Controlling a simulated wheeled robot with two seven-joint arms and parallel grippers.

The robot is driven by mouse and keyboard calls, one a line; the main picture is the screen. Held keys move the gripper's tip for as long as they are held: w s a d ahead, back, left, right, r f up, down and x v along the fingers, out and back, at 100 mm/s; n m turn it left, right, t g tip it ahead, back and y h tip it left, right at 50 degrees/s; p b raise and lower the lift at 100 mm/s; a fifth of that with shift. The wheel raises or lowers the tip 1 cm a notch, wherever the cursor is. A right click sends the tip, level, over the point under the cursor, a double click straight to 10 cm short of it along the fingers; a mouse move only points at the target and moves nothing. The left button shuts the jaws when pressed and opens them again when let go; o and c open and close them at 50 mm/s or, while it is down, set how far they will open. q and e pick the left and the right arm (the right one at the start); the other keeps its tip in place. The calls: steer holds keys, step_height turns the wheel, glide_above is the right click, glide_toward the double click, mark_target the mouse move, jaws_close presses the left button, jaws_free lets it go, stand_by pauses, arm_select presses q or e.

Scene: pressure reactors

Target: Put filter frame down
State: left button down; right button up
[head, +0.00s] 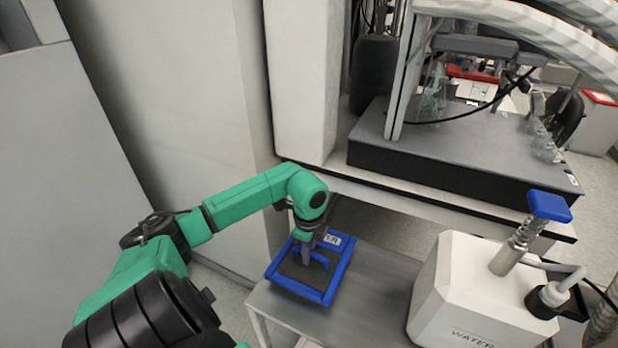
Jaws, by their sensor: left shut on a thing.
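The filter frame (334,283) is a blue square frame with a dark panel, a handle in its middle and a small white label on its far edge. It is over the left end of a grey table, and I cannot tell whether it rests on the top or hangs just above it. My left gripper (308,256) points down at the middle of the frame and is shut on its handle. The gripper and wrist hide part of the handle and panel. My right gripper is not in view.
A white box marked WATER (470,290), with a metal fitting and blue cap, stands to the right on the grey table (375,300). Bare tabletop lies between it and the frame. Behind is a bench with a dark platform (450,155). A pale wall column stands at the left.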

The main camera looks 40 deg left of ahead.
arm_select(q)
steer(key=shift+f, duration=1.15)
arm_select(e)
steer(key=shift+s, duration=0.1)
arm_select(q)
steer(key=c, duration=0.8)
jaws_free()
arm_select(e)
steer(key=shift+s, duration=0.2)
arm_select(q)
step_height(320, 180, up, 12)
steer(key=shift+r+b, duration=0.1)
steer(key=shift+b, duration=0.2)
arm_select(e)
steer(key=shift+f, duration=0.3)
